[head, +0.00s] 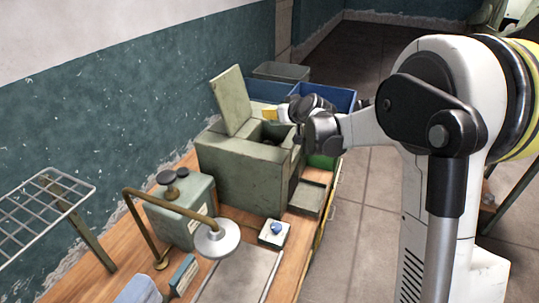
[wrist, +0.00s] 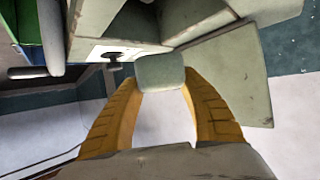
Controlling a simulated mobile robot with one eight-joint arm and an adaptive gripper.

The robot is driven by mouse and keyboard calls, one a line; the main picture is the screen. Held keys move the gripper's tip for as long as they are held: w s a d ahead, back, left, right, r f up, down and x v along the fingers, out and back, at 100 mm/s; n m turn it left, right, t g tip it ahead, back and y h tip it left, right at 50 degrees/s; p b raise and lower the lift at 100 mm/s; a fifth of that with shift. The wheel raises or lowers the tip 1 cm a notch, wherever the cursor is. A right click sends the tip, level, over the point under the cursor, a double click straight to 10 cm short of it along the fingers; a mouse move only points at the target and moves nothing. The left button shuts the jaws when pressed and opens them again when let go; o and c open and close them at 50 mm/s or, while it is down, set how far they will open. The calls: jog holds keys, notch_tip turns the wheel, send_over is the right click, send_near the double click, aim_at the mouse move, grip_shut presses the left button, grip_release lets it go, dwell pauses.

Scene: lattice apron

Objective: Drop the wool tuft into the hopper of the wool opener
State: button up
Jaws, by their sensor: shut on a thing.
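The wool opener (head: 240,175) is a worn grey-green box machine on the wooden bench. Its lid (head: 231,101) stands open, tilted back. The hopper mouth (head: 268,140) is dark inside and partly hidden by my gripper. My gripper (head: 268,115) is above the hopper, beside the lid's right edge, its yellow fingers pointing left. In the wrist view its fingers (wrist: 160,80) are shut on a small rounded grey-green piece, which I take as the wool tuft (wrist: 160,71). The hopper opening (wrist: 140,22) and lid (wrist: 235,85) show beyond it. The tuft does not show clearly in the head view.
A blue bin (head: 335,98) and a green bin (head: 322,160) stand behind and right of the machine. A lamp (head: 217,238), a grey-green canister box (head: 180,212) and a small box with a blue knob (head: 275,232) are in front.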

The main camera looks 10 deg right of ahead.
jog(key=shift+w+f, duration=0.25)
jog(key=shift+f, duration=0.1)
notch_tip(320, 180, down, 6)
jog(key=b, duration=0.4)
jog(key=shift+s+r, duration=0.1)
jog(key=shift+r, duration=0.15)
jog(key=o, duration=0.9)
jog(key=shift+o, duration=0.2)
jog(key=shift+s+r, duration=0.1)
jog(key=v, duration=1.1)
jog(key=shift+s+d+r, duration=0.1)
jog(key=shift+s, duration=0.3)
